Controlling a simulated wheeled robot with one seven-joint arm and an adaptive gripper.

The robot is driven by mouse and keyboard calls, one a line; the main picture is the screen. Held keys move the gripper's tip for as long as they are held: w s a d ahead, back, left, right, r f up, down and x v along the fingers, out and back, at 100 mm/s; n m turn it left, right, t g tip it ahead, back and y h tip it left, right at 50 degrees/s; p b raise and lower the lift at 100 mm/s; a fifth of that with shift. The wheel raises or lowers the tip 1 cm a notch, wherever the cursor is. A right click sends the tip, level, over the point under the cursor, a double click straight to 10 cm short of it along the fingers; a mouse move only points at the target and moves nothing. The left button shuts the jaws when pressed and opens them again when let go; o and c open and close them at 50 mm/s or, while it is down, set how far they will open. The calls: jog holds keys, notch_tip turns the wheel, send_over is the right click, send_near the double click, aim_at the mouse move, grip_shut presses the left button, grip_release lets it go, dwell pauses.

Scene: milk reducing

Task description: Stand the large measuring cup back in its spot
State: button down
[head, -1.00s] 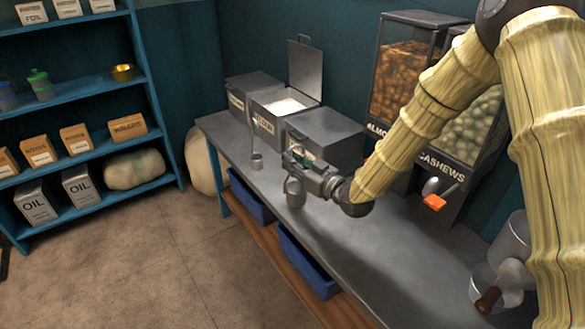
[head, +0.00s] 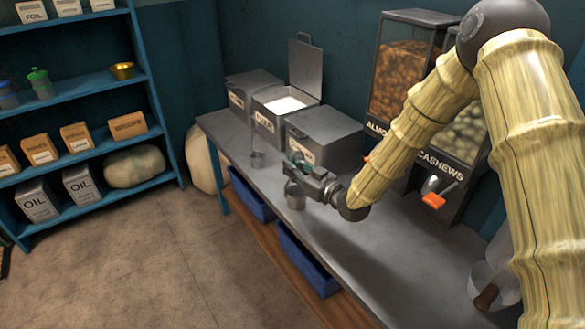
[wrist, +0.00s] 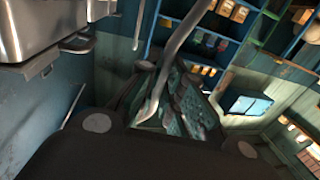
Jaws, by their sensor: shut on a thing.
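The large measuring cup, a grey metal cup (head: 295,196), is under my gripper (head: 298,170) at the front edge of the steel counter (head: 335,225) in the head view. My gripper is shut on its handle. In the wrist view the curved metal handle (wrist: 180,45) runs between my fingers (wrist: 165,95). I cannot tell whether the cup touches the counter. A smaller metal cup (head: 258,160) with a long thin upright handle is to its left, in front of the bins. No marked spot for the large cup shows clearly.
Metal bins stand behind my gripper; the middle one (head: 285,104) has its lid up and white contents. Almond and cashew dispensers (head: 405,80) stand to the right. A scoop (head: 487,298) lies at the lower right. Blue bins (head: 305,262) sit below the counter.

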jog(key=c, duration=1.6)
grip_release()
jog(key=shift+o, duration=0.2)
jog(key=shift+r, duration=0.1)
jog(key=v, duration=0.7)
jog(key=shift+s+d+p, duration=0.15)
jog(key=shift+d+p, duration=0.05)
jog(key=shift+p, duration=0.25)
